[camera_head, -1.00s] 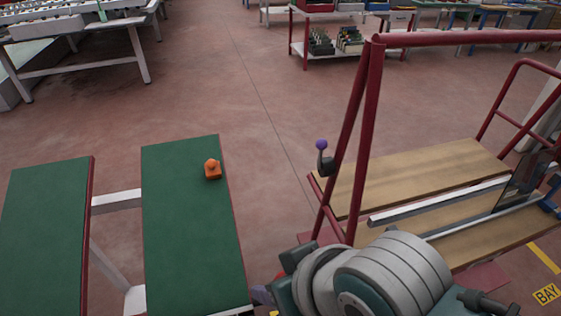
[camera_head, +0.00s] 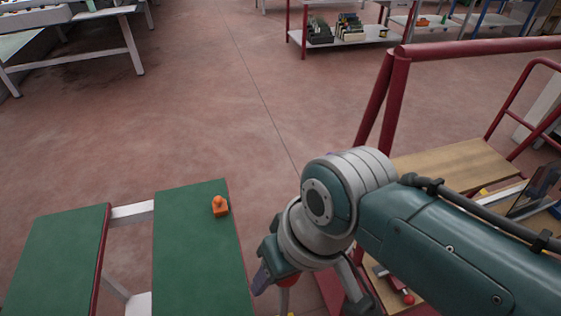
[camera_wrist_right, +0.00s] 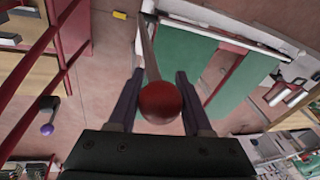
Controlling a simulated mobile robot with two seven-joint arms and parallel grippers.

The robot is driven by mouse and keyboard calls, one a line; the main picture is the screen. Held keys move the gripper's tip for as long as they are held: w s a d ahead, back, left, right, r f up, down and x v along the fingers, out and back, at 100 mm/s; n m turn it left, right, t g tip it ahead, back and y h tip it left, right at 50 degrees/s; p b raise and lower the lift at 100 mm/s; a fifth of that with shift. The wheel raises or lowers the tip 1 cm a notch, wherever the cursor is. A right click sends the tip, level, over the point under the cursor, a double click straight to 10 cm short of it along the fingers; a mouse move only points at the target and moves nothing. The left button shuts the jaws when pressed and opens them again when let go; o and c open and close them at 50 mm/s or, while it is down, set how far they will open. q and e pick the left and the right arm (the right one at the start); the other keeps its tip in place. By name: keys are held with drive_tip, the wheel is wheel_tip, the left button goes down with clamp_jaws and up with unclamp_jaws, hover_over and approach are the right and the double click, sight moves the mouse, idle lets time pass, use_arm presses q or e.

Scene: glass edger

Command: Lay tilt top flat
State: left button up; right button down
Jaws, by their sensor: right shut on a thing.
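My right gripper (camera_wrist_right: 160,100) is shut on a red ball knob (camera_wrist_right: 159,103) in the right wrist view, one finger on each side. A pale rod runs away from the knob toward the green-topped table. In the head view my right arm reaches down beside that table, and my right gripper (camera_head: 262,278) is mostly hidden by its wrist. The table has two green panels, a left one (camera_head: 55,262) and a right one (camera_head: 195,262), with a gap and a white crossbar between them. I cannot tell which surface is the tilt top. My left gripper is not in view.
An orange knobbed block (camera_head: 220,206) sits on the right green panel. A red tubular frame (camera_head: 395,95) with wooden boards (camera_head: 455,165) stands to the right, behind my arm. A purple-knobbed lever (camera_wrist_right: 47,128) shows in the wrist view. The floor beyond is open.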

drive_tip(key=shift+w, duration=0.15)
drive_tip(key=c, duration=0.8)
unclamp_jaws()
drive_tip(key=shift+o, duration=1)
drive_tip(key=shift+w, duration=0.1)
drive_tip(key=shift+o, duration=1.2)
drive_tip(key=shift+r, duration=0.35)
drive_tip(key=p+v, duration=0.3)
drive_tip(key=v, duration=0.5)
drive_tip(key=shift+d+r, duration=0.2)
drive_tip(key=shift+r, duration=0.35)
